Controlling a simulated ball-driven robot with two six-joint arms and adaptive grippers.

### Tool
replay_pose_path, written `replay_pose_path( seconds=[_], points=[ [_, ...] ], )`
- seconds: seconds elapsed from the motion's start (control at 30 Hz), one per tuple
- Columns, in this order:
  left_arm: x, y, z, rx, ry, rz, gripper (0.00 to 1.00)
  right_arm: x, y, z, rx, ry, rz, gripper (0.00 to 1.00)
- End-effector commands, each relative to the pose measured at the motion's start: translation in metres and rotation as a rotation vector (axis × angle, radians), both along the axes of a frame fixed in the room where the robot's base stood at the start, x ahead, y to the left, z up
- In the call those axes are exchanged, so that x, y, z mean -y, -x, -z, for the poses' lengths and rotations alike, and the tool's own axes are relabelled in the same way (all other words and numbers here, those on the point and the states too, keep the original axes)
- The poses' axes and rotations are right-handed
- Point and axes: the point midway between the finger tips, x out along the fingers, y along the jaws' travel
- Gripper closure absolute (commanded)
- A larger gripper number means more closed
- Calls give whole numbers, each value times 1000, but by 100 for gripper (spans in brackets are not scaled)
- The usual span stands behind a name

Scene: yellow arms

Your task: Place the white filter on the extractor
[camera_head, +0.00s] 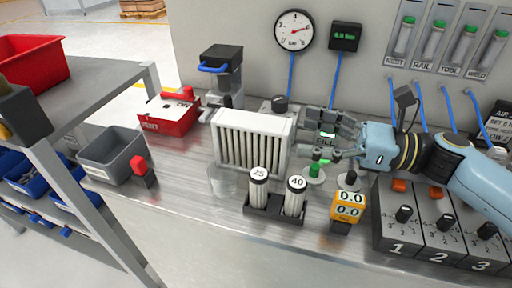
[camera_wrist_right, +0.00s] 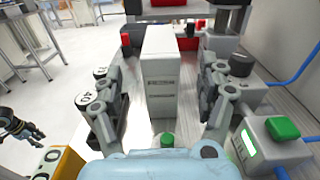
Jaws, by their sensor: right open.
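The white filter (camera_head: 252,146) is an upright pleated box in a white frame, standing on the metal bench in the middle of the head view. Its narrow end (camera_wrist_right: 160,75) faces my right wrist camera. My right gripper (camera_head: 318,134) is open just right of the filter. In the wrist view its fingers lie on either side of the filter's end; I see no clear contact. A machine with a black top and blue handle (camera_head: 222,72) stands behind; I cannot tell whether it is the extractor. My left gripper (camera_wrist_right: 22,128) shows small at the wrist view's left edge, its jaws unclear.
Two capped tubes marked 25 and 40 in a black holder (camera_head: 273,212) stand before the filter. A yellow meter (camera_head: 347,208) and numbered control boxes (camera_head: 419,233) are to the right. A grey bin (camera_head: 112,153) and red box (camera_head: 168,115) are left. Bare bench shows at front left.

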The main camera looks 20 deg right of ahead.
Motion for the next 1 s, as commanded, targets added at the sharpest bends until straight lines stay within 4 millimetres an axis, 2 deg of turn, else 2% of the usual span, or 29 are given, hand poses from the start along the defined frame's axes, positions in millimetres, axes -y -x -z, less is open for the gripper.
replay_pose_path(
  seconds=[0.1, 0.37, 0.63, 0.93, 1.0],
  points=[
    [2, 1, -5, -2, 2, -1, 60, -19, -13, -5, 5, -6, 0, 25],
    [-4, -10, -10, 16, -5, 3, 60, -40, -28, -4, 4, -1, -1, 25],
    [-4, -15, -20, 23, -6, 3, 60, -73, -51, -6, 4, -3, -1, 25],
    [-5, -12, -19, 19, -6, 3, 60, -80, -55, -3, 3, 1, -2, 25],
    [-5, -11, -19, 18, -6, 3, 60, -80, -55, -3, 3, 1, -2, 32]
  ],
)
